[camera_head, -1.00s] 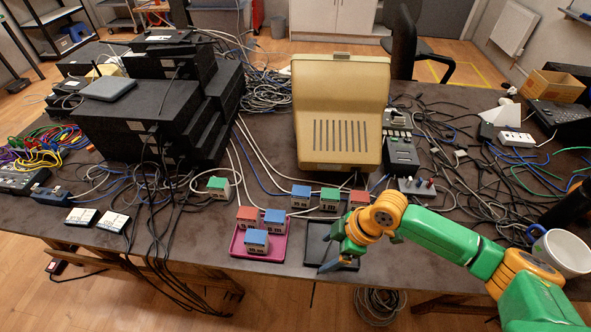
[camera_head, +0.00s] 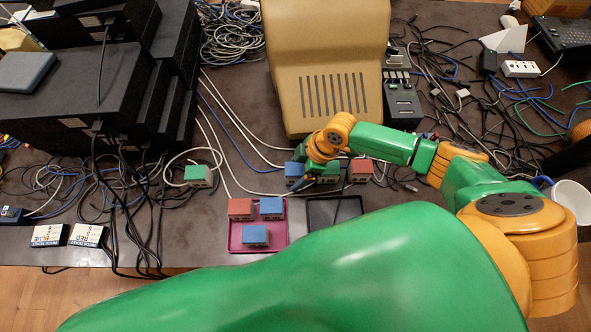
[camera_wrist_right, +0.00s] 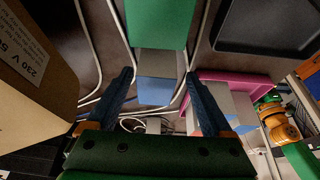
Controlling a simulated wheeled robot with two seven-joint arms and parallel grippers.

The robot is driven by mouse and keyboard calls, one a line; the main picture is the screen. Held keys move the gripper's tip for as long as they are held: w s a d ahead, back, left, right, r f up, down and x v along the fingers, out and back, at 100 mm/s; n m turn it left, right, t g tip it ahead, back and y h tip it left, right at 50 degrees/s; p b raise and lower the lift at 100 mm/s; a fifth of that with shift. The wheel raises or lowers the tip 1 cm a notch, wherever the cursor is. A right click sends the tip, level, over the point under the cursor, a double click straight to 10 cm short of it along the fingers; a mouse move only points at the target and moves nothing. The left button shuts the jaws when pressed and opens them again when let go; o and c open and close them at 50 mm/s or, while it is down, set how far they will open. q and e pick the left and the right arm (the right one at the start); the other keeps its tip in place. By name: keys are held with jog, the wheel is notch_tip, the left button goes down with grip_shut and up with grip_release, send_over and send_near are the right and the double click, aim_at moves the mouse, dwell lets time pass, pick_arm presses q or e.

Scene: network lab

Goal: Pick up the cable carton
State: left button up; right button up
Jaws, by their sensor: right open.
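No carton is clearly marked as the cable carton. Small cartons with coloured tops stand on the dark table. A blue-topped one (camera_head: 292,172), a green-topped one (camera_head: 329,170) and a red-topped one (camera_head: 361,171) form a row before the beige monitor. My right gripper (camera_head: 309,183) is low at the blue and green ones, partly covering them. In the right wrist view its open fingers (camera_wrist_right: 158,80) point toward the green-topped carton (camera_wrist_right: 160,25) and a blue one (camera_wrist_right: 155,90); contact cannot be told. Another green-topped carton (camera_head: 198,174) stands left. My left gripper is out of view.
A pink tray (camera_head: 232,246) holds red- and blue-topped cartons. An empty black tray (camera_head: 345,207) lies beside it. The beige monitor (camera_head: 325,60) stands close behind the row. Loose cables (camera_head: 480,110), black equipment (camera_head: 60,100) and a white mug (camera_head: 571,200) crowd the sides.

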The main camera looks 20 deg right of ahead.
jog(key=shift+w+a+f, duration=0.15)
jog(key=shift+w+f, duration=0.05)
jog(key=shift+f, duration=0.2)
jog(key=shift+w, duration=0.15)
jog(key=c, duration=1.1)
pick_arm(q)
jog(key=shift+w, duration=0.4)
pick_arm(e)
grip_shut()
